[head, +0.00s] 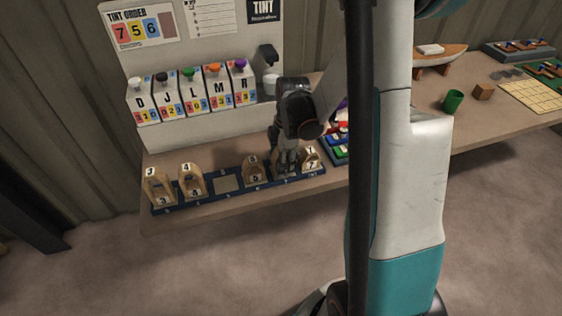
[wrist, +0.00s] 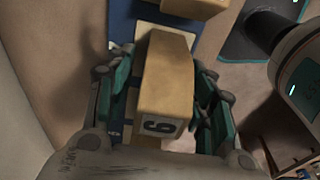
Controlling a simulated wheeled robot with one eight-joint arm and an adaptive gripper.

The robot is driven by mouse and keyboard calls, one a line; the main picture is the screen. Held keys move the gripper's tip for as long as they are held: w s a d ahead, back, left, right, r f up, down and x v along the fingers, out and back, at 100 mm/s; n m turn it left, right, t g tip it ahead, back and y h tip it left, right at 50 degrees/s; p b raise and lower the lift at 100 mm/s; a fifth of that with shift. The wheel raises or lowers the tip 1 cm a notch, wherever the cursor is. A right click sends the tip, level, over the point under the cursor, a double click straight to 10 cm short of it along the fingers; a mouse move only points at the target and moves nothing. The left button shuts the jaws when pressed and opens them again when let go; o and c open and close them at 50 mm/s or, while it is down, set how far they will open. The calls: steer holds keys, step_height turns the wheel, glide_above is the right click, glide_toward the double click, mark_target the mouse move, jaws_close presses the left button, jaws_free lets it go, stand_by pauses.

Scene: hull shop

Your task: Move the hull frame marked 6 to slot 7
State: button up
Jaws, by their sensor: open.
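The hull frame marked 6 (wrist: 166,85) is a pale wooden block in the wrist view, with a black 6 on its near end. My gripper (wrist: 163,95) is open, with one finger on each side of this frame; whether the pads touch it I cannot tell. In the head view my gripper (head: 287,163) reaches down over the blue slotted rail (head: 224,199) and largely hides what is between its fingers. A wooden frame (head: 311,158) stands just right of the gripper, at the rail's right end, with a plate that seems to read 7.
Other wooden frames stand on the rail: two at the left (head: 158,186) (head: 191,181) and one (head: 252,170) just left of my gripper. A pale, empty slot (head: 226,184) lies between them. Tint dispensers (head: 190,93) stand behind. Coloured blocks (head: 337,146) lie close to the right.

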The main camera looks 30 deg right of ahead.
steer(key=r+p, duration=0.1)
steer(key=r, duration=0.3)
steer(key=d+r+p, duration=0.1)
steer(key=r+p, duration=0.1)
steer(key=r, duration=0.2)
steer(key=r+p, duration=0.1)
steer(key=r, duration=0.3)
steer(key=shift+s+d+r, duration=0.15)
steer(key=shift+s, duration=0.05)
steer(key=shift+o, duration=0.4)
stand_by(0.7)
